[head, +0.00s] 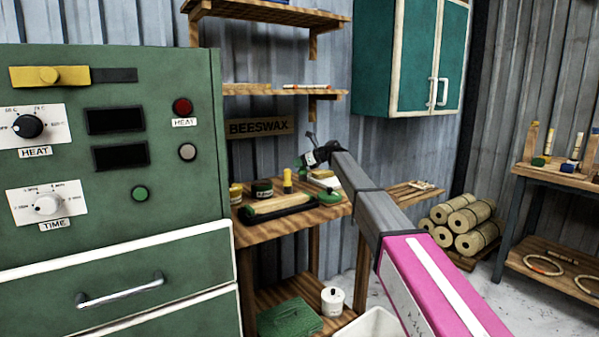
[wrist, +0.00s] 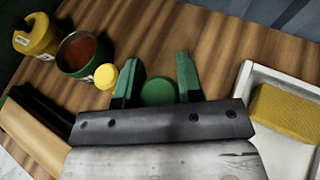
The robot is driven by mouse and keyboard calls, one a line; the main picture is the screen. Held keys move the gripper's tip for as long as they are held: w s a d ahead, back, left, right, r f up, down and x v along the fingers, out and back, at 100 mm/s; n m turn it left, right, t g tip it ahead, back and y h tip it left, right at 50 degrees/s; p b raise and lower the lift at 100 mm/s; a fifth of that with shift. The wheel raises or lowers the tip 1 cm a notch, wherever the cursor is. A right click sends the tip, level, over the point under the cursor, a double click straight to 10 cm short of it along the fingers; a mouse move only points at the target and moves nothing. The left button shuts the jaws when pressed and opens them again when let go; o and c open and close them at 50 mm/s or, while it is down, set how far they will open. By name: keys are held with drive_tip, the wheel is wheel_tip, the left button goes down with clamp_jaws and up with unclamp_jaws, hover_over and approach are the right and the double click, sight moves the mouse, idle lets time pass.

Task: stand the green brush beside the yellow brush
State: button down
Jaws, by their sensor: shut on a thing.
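My gripper (wrist: 158,80) has its two green fingers closed on the green brush (wrist: 158,92), which shows from above as a round green end between them. The yellow brush (wrist: 106,76) shows its round yellow top just left of the fingers, apart from the green brush. In the head view the yellow brush (head: 287,181) stands upright on the wooden shelf table (head: 252,236), and my gripper (head: 304,163) is just right of and above it. My gripper mostly hides the green brush there. I cannot tell whether its lower end touches the wood.
A green tin (wrist: 82,54) with brown contents and a yellow tin (wrist: 38,36) stand left of the yellow brush. A white tray (wrist: 244,84) holds a yellow block (wrist: 288,112) at right. A dark tray (head: 311,206) with a wooden piece lies in front. Wood behind the fingers is clear.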

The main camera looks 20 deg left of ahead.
sight(300, 170)
drive_tip(key=shift+f, duration=1.95)
drive_tip(key=shift+f, duration=0.1)
drive_tip(key=c, duration=0.8)
unclamp_jaws()
drive_tip(key=v, duration=1.2)
